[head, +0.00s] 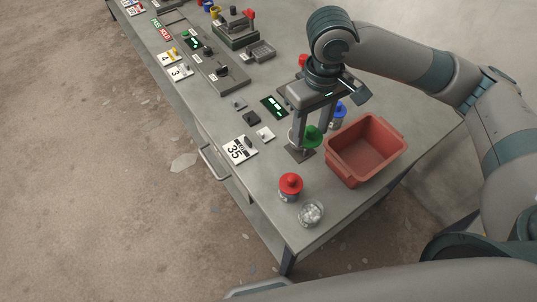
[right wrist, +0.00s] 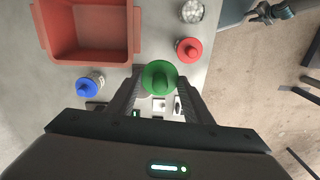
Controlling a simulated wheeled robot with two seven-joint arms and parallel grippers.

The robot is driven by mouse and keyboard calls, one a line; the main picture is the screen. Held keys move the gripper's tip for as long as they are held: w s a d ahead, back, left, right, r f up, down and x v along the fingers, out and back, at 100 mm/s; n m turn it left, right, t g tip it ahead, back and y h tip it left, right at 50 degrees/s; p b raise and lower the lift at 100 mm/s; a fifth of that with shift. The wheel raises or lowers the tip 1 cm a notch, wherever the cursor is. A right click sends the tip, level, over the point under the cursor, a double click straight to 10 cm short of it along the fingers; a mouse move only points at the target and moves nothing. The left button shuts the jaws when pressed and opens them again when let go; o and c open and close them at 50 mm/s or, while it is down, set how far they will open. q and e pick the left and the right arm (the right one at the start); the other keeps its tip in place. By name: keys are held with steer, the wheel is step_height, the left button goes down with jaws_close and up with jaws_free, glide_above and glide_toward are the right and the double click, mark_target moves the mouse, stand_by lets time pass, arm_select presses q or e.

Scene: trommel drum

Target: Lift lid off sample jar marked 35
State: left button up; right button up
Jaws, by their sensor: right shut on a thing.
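My right gripper (head: 305,140) points down over the bench with its two fingers on either side of a green knobbed lid (head: 313,134). It is shut on this lid, which shows from above between the fingers in the right wrist view (right wrist: 158,78). The jar under the lid is mostly hidden by the fingers, and I cannot tell whether lid and jar touch. A dark square pad (head: 300,155) lies below. A white card marked 35 (head: 237,150) lies to the left. My left gripper is not in the head view; a small dark jointed part (right wrist: 264,12) in the right wrist view may be it.
A red open tray (head: 364,149) stands just right of the gripper. A blue-lidded jar (head: 337,116) is close behind the gripper. Control panels (head: 207,57) line the far bench.

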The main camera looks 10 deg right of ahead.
steer(key=n, duration=0.1)
steer(key=a+f+n, duration=0.1)
steer(key=n, duration=0.1)
steer(key=a+n, duration=0.1)
steer(key=n, duration=0.1)
steer(key=shift+w+f, duration=0.25)
steer(key=shift+f, duration=0.15)
steer(key=a+f+n, duration=0.2)
steer(key=f+n, duration=0.1)
steer(key=n, duration=0.6)
steer(key=w+a+f+n+b, duration=0.1)
steer(key=a+f+n, duration=0.2)
steer(key=n, duration=0.7)
steer(key=a+f+n, duration=0.2)
steer(key=f+n, duration=0.1)
steer(key=n, duration=0.6)
steer(key=shift+w+a+f+n+b, duration=0.2)
steer(key=shift+w+f+n+b, duration=0.1)
steer(key=shift+n, duration=0.1)
steer(key=shift+f, duration=0.1)
